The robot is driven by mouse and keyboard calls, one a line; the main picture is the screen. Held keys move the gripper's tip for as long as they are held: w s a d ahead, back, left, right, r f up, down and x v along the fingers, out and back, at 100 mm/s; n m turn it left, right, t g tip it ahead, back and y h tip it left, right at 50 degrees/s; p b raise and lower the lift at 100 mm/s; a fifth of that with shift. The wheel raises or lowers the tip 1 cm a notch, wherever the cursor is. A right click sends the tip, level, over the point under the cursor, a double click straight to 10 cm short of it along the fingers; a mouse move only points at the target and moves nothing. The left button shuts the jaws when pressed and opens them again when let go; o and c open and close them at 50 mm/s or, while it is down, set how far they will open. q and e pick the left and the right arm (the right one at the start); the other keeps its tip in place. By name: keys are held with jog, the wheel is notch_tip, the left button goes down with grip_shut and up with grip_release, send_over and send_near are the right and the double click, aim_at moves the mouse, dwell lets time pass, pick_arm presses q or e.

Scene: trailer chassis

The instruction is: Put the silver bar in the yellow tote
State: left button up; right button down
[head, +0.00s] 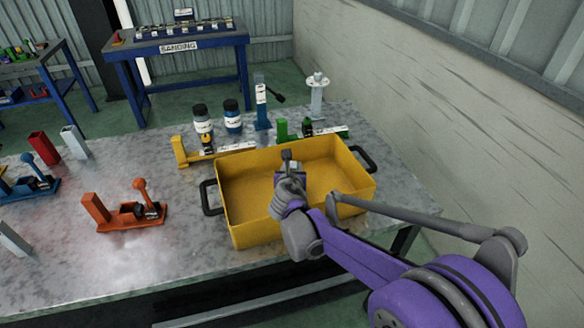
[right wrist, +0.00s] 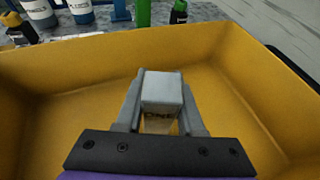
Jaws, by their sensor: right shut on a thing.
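The yellow tote (head: 240,203) stands on the grey table, with a black handle at each end. My right gripper (head: 288,168) is over the tote's opening, shut on a silver bar (head: 287,155). In the right wrist view the silver bar (right wrist: 162,88) is clamped between the two grey fingers, with the yellow tote (right wrist: 65,75) walls around it. I cannot tell how far the bar's lower end is from the tote floor. The tote's inside looks otherwise empty where I can see it. My left gripper is not in view.
Bottles (head: 202,118) and coloured tool stands crowd the table behind the tote. An orange clamp fixture (head: 130,215) stands to the left. Another pale bar (head: 75,142) and a red one (head: 44,148) stand farther left. A wall (head: 440,110) rises at the right.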

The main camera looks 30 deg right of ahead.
jog(key=shift+f, duration=0.2)
jog(key=c, duration=0.5)
grip_release()
jog(key=shift+r, duration=0.1)
jog(key=shift+s+r, duration=0.1)
jog(key=shift+r, duration=0.1)
jog(key=v, duration=1.1)
jog(key=shift+s+a+r+p, duration=0.15)
jog(key=shift+s+a+p, duration=0.1)
jog(key=shift+p, duration=0.15)
